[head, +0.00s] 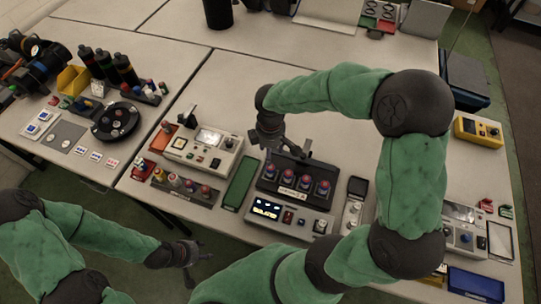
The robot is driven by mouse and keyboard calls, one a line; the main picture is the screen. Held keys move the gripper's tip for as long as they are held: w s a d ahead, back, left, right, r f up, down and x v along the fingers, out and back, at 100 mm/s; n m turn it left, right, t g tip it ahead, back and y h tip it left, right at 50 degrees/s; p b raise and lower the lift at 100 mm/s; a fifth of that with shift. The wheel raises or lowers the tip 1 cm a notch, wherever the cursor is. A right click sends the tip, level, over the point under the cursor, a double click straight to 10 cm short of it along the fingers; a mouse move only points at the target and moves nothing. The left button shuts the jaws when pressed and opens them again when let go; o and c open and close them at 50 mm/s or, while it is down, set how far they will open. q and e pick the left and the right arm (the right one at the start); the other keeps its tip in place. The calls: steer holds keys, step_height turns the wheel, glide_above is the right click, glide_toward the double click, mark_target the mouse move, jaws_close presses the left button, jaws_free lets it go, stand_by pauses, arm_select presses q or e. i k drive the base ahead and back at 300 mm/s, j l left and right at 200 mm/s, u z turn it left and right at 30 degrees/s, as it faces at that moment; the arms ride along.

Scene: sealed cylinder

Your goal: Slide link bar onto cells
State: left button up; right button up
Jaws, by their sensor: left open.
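Several red-topped cells (305,186) stand in a row in a dark holder at the table's middle. A grey unit with a lit display (267,208) sits directly in front of them. I cannot pick out the link bar with certainty. My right gripper (272,146) is just behind and left of the cells, pointing down; its fingers are dark and small, so I cannot tell their opening or whether they hold anything. My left gripper (187,262) is open and empty, low at the front left, off the table's front edge and away from the cells.
A green tray (240,183) lies left of the cells, beside a meter unit (206,146) and a row of knobs (187,187). A black turntable (115,121) and dark bottles (105,67) stand farther left. My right arm hides some right-side table. The back middle is mostly clear.

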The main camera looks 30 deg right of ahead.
mark_target(306, 149)
steer(key=k, duration=1)
